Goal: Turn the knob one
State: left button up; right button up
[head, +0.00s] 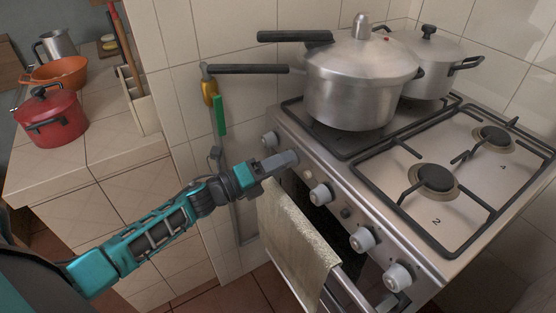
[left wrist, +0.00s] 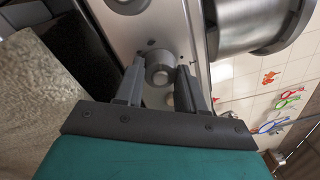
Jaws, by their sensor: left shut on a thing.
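My left gripper (head: 290,159) reaches the front panel of the stove (head: 440,255) from the left. In the left wrist view its fingers (left wrist: 158,84) stand on either side of a round grey knob (left wrist: 160,66) and are shut on it. In the head view the gripper hides this knob. Other pale knobs show along the panel: one beyond the gripper (head: 269,140), one just nearer (head: 321,195), and two further along, a middle one (head: 362,240) and the nearest one (head: 398,276). No number on the knobs is readable. My right gripper is not in view.
A pressure cooker (head: 350,95) stands on the stove, its long handle reaching left above my gripper. Another pot (head: 432,72) is behind it. A towel (head: 297,240) hangs on the oven handle below my gripper. The burners marked 2 (head: 436,178) and 4 (head: 492,137) are bare.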

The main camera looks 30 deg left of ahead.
pick_arm(q)
jog(key=shift+r+n+p, duration=0.1)
jog(key=shift+n+p, duration=0.4)
jog(key=shift+n, duration=1.3)
jog(key=o, duration=1.1)
jog(key=shift+c, duration=0.2)
jog(key=shift+a+y, duration=0.1)
jog(key=shift+y, duration=0.2)
jog(key=v, duration=1.2)
jog(key=shift+s+a+f+b, duration=0.2)
jog(key=shift+s+f+b, duration=0.1)
jog(key=shift+s+f, duration=0.05)
grip_shut()
